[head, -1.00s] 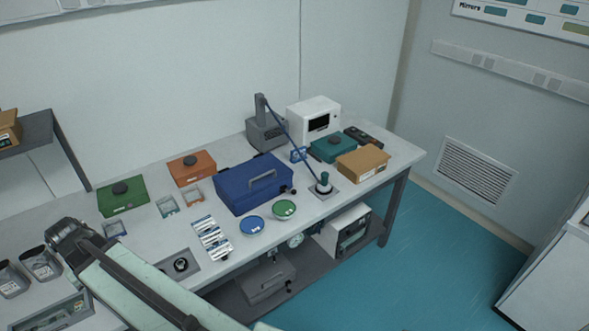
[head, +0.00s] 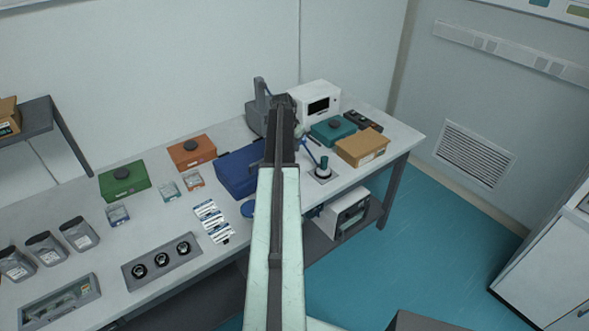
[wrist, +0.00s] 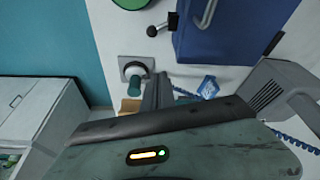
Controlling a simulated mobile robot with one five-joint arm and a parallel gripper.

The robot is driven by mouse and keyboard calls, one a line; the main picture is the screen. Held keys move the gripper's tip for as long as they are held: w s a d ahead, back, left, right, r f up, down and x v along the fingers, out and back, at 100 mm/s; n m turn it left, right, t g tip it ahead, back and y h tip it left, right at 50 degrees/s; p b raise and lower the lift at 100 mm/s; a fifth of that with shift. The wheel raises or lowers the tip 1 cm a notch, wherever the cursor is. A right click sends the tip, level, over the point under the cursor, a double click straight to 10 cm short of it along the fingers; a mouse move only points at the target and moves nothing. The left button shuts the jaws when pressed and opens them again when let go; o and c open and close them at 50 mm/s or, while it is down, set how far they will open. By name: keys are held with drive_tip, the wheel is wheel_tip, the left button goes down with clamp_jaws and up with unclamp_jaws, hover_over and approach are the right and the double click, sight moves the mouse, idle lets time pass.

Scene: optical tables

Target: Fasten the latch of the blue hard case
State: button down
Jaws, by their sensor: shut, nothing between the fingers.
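The blue hard case (head: 236,172) sits closed on the table, its right part hidden behind my arm in the head view. In the wrist view the case (wrist: 235,35) is at the top, with its grey handle (wrist: 206,14). The latch (wrist: 152,30), a small lever with a black knob, sticks out from the case's side beside the handle; my arm hides it in the head view. My gripper (wrist: 158,78) is shut and empty, apart from the latch and below it in the wrist view. In the head view its fingertips are not clear at the arm's far end.
A teal-topped post (head: 323,165) on a grey plate, with a blue cable, stands right of my arm. A grey device (head: 260,112), white instrument (head: 318,102), teal box (head: 333,131) and cardboard box (head: 361,147) stand behind. Optic packets (head: 212,220) lie left.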

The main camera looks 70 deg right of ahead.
drive_tip(key=shift+s, duration=0.1)
drive_tip(key=b+x, duration=0.9)
drive_tip(key=x, duration=0.1)
drive_tip(key=shift+a, duration=0.1)
drive_tip(key=a+f+b, duration=0.2)
drive_tip(key=shift+w+a+b, duration=0.35)
drive_tip(key=shift+w, duration=0.05)
drive_tip(key=shift+w+a, duration=0.1)
drive_tip(key=shift+a, duration=0.05)
